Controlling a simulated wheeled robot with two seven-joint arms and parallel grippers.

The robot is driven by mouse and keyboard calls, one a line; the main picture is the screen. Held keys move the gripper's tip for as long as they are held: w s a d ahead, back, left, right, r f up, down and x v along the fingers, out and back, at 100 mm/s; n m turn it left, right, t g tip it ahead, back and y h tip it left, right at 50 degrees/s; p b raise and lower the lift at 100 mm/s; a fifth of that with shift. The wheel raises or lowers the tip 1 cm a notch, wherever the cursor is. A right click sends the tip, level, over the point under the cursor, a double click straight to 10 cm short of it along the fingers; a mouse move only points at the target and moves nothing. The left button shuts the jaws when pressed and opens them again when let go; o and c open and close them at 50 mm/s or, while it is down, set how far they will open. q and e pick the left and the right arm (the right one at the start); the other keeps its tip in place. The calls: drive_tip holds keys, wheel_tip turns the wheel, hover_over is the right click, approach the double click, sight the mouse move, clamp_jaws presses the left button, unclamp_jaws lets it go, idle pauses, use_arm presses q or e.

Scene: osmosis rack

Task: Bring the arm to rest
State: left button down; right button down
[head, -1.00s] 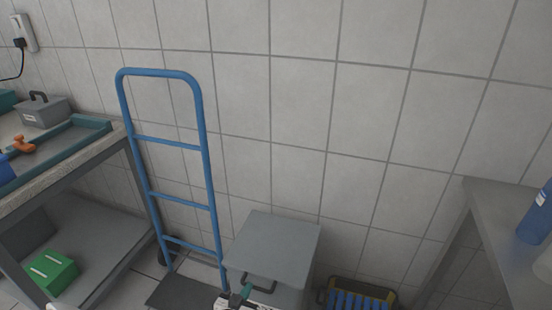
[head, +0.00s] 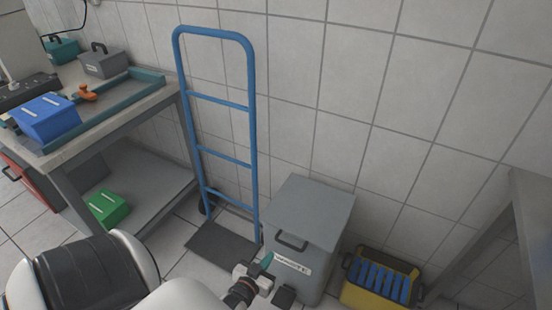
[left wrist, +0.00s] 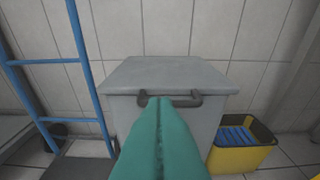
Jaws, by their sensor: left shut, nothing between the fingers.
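My left gripper (head: 267,262) is in front of the grey lidded bin at the bottom middle of the head view. Its teal fingers are shut with nothing between them. In the left wrist view the closed fingers (left wrist: 160,140) point at the front of the grey bin (left wrist: 185,75), overlapping its dark handle; I cannot tell whether they touch it. The bin also shows in the head view (head: 312,212), with its handle and a label on the front. My right gripper is not in view.
A blue hand truck (head: 250,130) leans by the wall left of the bin. A yellow crate (head: 375,293) with blue items stands right of it. A workbench (head: 75,148) carries a blue box (head: 45,118); a green box (head: 107,208) sits on its lower shelf. A grey table (head: 530,200) stands at right.

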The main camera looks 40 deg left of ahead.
use_arm(q)
drive_tip(key=v, duration=0.3)
drive_tip(key=shift+s+f, duration=0.1)
drive_tip(key=shift+f, duration=0.1)
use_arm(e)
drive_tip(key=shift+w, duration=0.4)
use_arm(q)
drive_tip(key=shift+f, duration=0.15)
drive_tip(key=s+d+f+m+g+h, duration=0.1)
drive_tip(key=s+d+f+g+h, duration=0.25)
drive_tip(key=f, duration=0.55)
drive_tip(key=s+d+f+m+g, duration=0.1)
drive_tip(key=s+d+f+g, duration=0.2)
drive_tip(key=s+d+f, duration=0.4)
drive_tip(key=s+f+m+g, duration=0.1)
drive_tip(key=s+f+g, duration=0.2)
drive_tip(key=s+f, duration=0.2)
drive_tip(key=s+f+m+g+p, duration=0.1)
drive_tip(key=s+f+g, duration=0.3)
drive_tip(key=s, duration=0.8)
drive_tip(key=shift+s+a+f+m, duration=0.35)
drive_tip(key=shift+f+m, duration=0.15)
drive_tip(key=shift+f, duration=0.25)
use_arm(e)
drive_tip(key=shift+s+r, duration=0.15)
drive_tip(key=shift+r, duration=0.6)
